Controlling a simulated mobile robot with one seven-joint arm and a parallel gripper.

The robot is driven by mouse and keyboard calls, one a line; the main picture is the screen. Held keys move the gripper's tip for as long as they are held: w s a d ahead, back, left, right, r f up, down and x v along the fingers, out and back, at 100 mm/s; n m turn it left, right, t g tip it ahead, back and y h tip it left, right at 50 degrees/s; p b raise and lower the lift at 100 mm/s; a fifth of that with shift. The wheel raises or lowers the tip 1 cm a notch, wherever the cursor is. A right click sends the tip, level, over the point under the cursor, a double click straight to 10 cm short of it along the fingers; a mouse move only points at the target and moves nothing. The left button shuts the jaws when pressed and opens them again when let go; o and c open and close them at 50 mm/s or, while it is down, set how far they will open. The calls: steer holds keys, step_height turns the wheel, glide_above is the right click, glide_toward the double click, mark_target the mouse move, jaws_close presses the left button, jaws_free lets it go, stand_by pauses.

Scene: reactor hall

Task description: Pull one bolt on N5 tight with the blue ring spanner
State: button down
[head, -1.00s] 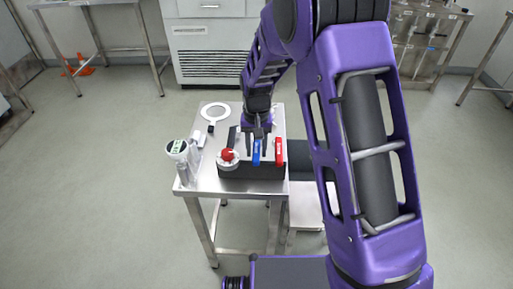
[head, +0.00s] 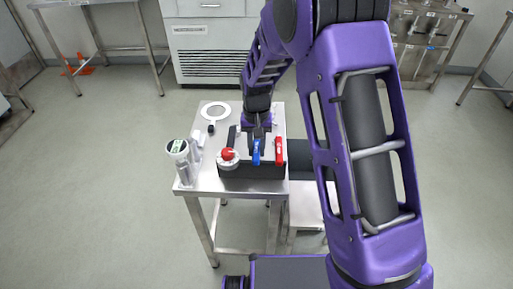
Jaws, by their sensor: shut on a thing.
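The blue ring spanner (head: 256,151) stands in a dark holder (head: 250,171) at the front of a small steel table. My gripper (head: 257,139) is above the holder with its fingers down around the upper part of the blue spanner, and is shut on it. A red-handled tool (head: 279,151) stands just to the right in the same holder. A red-topped round device (head: 228,157) is at the holder's left end. The bolts and N5 cannot be made out in this view.
A white stool-like surface (head: 306,205) is at right. Open floor lies to the left. A shelf (head: 430,35) stands at back right.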

steer(key=shift+r, duration=0.1)
stand_by(0.5)
step_height(320, 180, up, 7)
steer(key=p, duration=0.4)
steer(key=shift+p, duration=0.4)
